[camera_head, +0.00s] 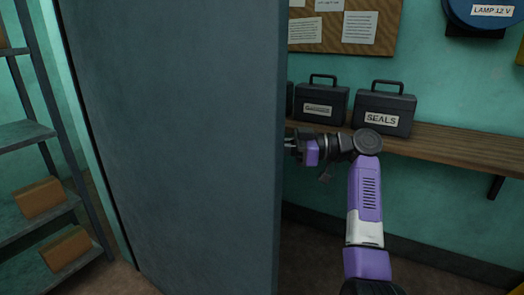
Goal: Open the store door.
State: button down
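The store door (185,150) is a large grey-blue panel filling the left middle of the head view. It stands ajar at an angle, with its free edge toward the right and a room showing past that edge. No handle shows on the face I see. My gripper (292,146) is at the door's right edge, reaching in from the right. Its fingertips are small, dark and partly hidden by the edge, so I cannot tell whether they touch the door or grip anything.
A wooden shelf (465,147) on the right wall holds dark cases, one labelled SEALS (385,108). A notice board (343,28) hangs above. On the left, a metal rack (28,133) carries cardboard boxes (39,197). Floor shows below my arm.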

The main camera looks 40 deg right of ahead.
jog(key=shift+w, duration=0.25)
jog(key=c, duration=1.4)
grip_release()
jog(key=shift+o, duration=0.2)
jog(key=v, duration=0.7)
jog(key=shift+s+d, duration=0.3)
jog(key=shift+d, duration=0.05)
